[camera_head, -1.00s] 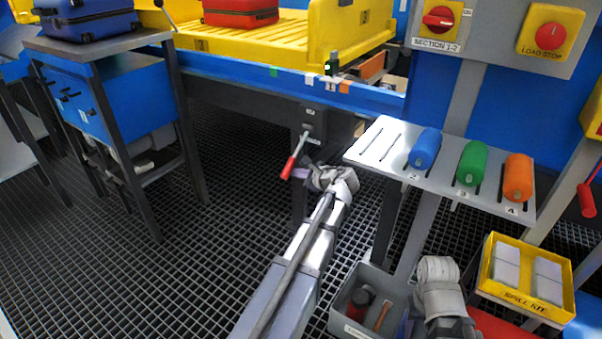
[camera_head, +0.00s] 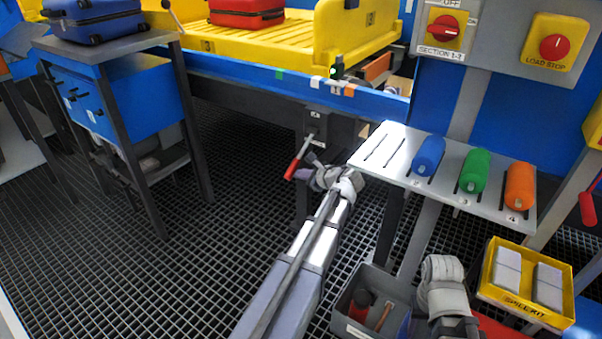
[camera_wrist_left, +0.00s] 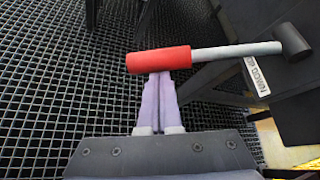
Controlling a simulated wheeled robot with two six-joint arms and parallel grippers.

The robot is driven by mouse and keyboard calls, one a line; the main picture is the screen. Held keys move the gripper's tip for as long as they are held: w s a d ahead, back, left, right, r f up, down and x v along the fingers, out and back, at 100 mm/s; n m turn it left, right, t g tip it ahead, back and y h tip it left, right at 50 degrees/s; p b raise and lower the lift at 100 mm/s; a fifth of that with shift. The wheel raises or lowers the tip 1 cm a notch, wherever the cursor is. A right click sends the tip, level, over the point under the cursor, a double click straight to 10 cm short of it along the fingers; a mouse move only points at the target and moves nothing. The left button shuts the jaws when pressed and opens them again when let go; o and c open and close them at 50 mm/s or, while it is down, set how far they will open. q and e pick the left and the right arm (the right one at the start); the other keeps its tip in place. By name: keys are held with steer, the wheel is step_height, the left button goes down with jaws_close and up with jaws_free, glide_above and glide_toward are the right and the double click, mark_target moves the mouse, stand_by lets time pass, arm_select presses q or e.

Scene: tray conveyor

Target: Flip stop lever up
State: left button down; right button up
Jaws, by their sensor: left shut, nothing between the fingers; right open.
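The stop lever (camera_head: 298,160) has a grey rod and a red grip, and hangs down and to the left from a dark box under the conveyor's edge. My left gripper (camera_head: 304,174) is just below and right of the red grip. In the left wrist view, the red grip (camera_wrist_left: 158,61) lies across the tips of my left gripper (camera_wrist_left: 160,80). Its purple fingers are shut together with nothing between them; whether they touch the grip I cannot tell. My right gripper (camera_head: 441,272) is low at the right, open, its fingertips not clearly seen.
A grey shelf (camera_head: 375,152) with blue, green and orange cylinders stands right of the lever. A grey bin (camera_head: 345,323) and a yellow spill kit box (camera_head: 520,303) are below it. A blue cabinet table (camera_head: 141,102) stands left, with open grated floor between.

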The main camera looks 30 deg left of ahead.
mark_target(295, 163)
arm_select(q)
steer(key=shift+m+g, duration=0.9)
steer(key=shift+s+a+r+p, duration=0.1)
steer(key=shift+s+r+p, duration=0.25)
steer(key=shift+r+p, duration=0.4)
steer(key=shift+s+r+p, duration=0.35)
steer(key=shift+r+p, duration=0.3)
steer(key=shift+p, duration=0.15)
steer(key=shift+s+a+r+p, duration=0.1)
steer(key=shift+s+r+p, duration=0.25)
steer(key=shift+r+p, duration=0.4)
steer(key=shift+s+r+p, duration=0.3)
steer(key=shift+r+p, duration=0.3)
steer(key=shift+p, duration=0.1)
steer(key=shift+d+r, duration=0.25)
steer(key=shift+d, duration=0.05)
steer(key=s+d, duration=0.2)
steer(key=d, duration=1)
steer(key=shift+s+d, duration=0.15)
steer(key=shift+s, duration=0.2)
